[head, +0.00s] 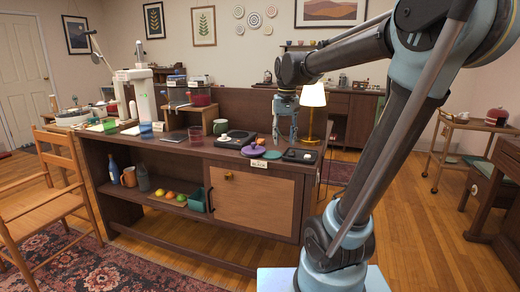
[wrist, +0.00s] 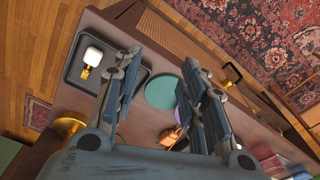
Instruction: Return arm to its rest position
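My gripper (head: 285,138) hangs fingers-down from the raised arm, over the right part of the wooden sideboard (head: 228,170). In the wrist view my gripper (wrist: 160,62) has its two fingers spread apart, with nothing between the tips. A dark tray (wrist: 78,75) with a small white-topped object (wrist: 93,56) lies to the left of the fingers. A green disc (wrist: 161,92) and a purple disc (wrist: 181,113) show between and beyond them. The arm's elbow is raised at the right of the head view.
A lit lamp (head: 312,98) stands close behind my gripper. A wooden chair (head: 55,190) is at left. Open floor lies right of the sideboard.

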